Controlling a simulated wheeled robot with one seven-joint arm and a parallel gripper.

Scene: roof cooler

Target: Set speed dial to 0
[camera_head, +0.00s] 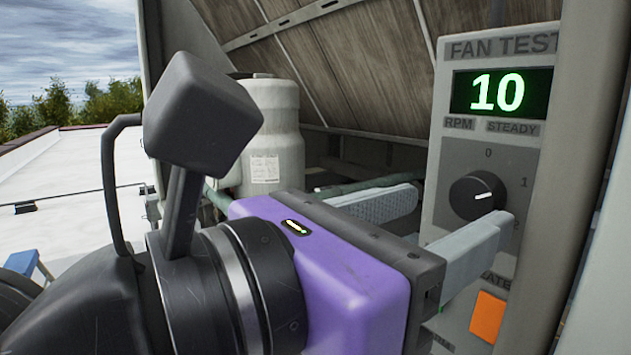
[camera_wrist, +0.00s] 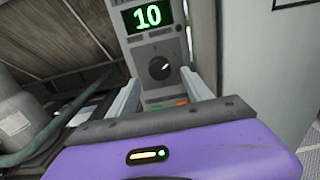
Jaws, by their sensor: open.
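The black speed dial (camera_head: 477,196) is on the grey fan test panel (camera_head: 446,158) at the right of the head view. Marks 0 and 1 show above and to the right of it; a lower mark is partly hidden by a finger. Its white pointer line points right, between marks 1 and the lower one. The green display (camera_head: 501,92) reads 10. The dial also shows in the wrist view (camera_wrist: 160,68), ahead of and between my fingers. My gripper (camera_head: 450,225) is open, its fingers apart and empty, short of the dial as seen in the wrist view.
An orange button (camera_head: 487,317) sits below the dial on the panel. A grey-white canister (camera_head: 272,135) and a green hose (camera_head: 350,187) are at the left, behind my gripper. A pale post or wall (camera_wrist: 240,50) stands right of the panel.

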